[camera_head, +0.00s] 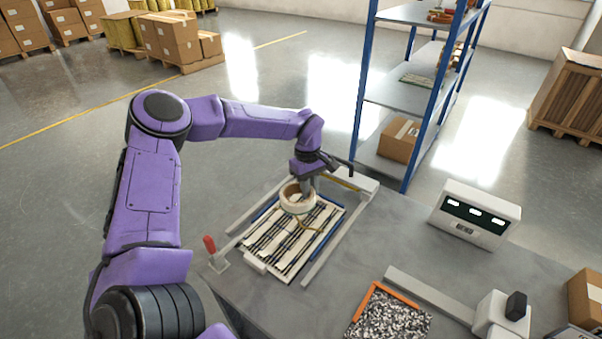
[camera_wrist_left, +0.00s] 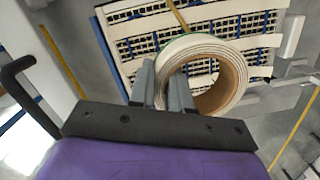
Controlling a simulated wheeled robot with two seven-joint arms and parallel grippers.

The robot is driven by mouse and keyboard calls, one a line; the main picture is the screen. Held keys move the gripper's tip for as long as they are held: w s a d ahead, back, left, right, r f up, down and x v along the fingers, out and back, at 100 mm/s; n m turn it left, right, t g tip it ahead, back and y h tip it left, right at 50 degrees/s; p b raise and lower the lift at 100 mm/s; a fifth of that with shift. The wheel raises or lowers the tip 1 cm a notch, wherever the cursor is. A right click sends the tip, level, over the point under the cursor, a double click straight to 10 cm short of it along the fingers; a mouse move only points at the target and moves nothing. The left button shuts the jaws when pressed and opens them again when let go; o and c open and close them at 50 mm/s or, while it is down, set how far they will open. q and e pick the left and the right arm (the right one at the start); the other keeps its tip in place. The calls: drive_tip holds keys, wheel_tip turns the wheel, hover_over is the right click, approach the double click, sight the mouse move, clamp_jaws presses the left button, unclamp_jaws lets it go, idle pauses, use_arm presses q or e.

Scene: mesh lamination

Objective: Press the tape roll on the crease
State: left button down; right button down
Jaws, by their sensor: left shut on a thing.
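The tape roll (camera_head: 297,199) is a cream ring with a brown core. My left gripper (camera_head: 306,186) is shut on its wall; the two grey fingers pinch it in the left wrist view, where the tape roll (camera_wrist_left: 205,62) also shows. The roll is over the far part of a mesh panel (camera_head: 287,237) with cream strips and dark and blue lines. I cannot tell whether the roll touches the panel. The crease itself cannot be made out. My right gripper is not in view.
The panel lies in a frame with pale rails (camera_head: 337,238) on the grey table (camera_head: 365,260). A red-handled clamp (camera_head: 210,246) stands at its left. An orange-edged tray of speckled bits (camera_head: 390,318) and a white display box (camera_head: 475,214) are to the right.

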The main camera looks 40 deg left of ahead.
sight(310, 215)
use_arm(q)
wheel_tip(310, 215, down, 7)
drive_tip(key=b, duration=0.4)
drive_tip(key=shift+w+r, duration=0.1)
drive_tip(key=shift+r, duration=0.1)
drive_tip(key=shift+f+b, duration=0.4)
drive_tip(key=shift+f, duration=0.2)
idle(1.3)
wheel_tip(310, 215, up, 8)
drive_tip(key=p, duration=0.7)
drive_tip(key=shift+r, duration=0.15)
